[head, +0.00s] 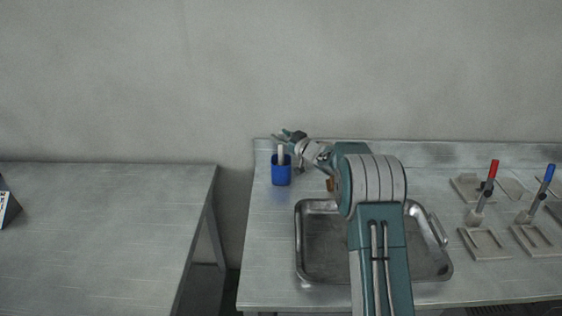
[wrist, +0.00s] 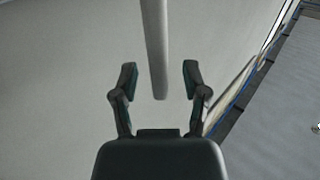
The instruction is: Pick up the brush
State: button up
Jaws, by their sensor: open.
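The brush (head: 281,154) stands upright in a blue cup (head: 281,176) on the right-hand table; only its pale handle shows, and its lower part is hidden in the cup. My gripper (head: 284,136) is at the top of the handle, above the cup, with its fingers pointing left. In the wrist view the brush (wrist: 156,45) comes down from the top edge, and its end lies between the two open fingers of my gripper (wrist: 160,80). A gap shows on each side, so the fingers are not closed on it.
A metal tray (head: 312,272) lies under my arm. To the right are several grey blocks and plates (head: 486,243), with a red-handled clamp (head: 490,180) and a blue-handled clamp (head: 544,180).

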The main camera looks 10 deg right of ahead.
grip_shut()
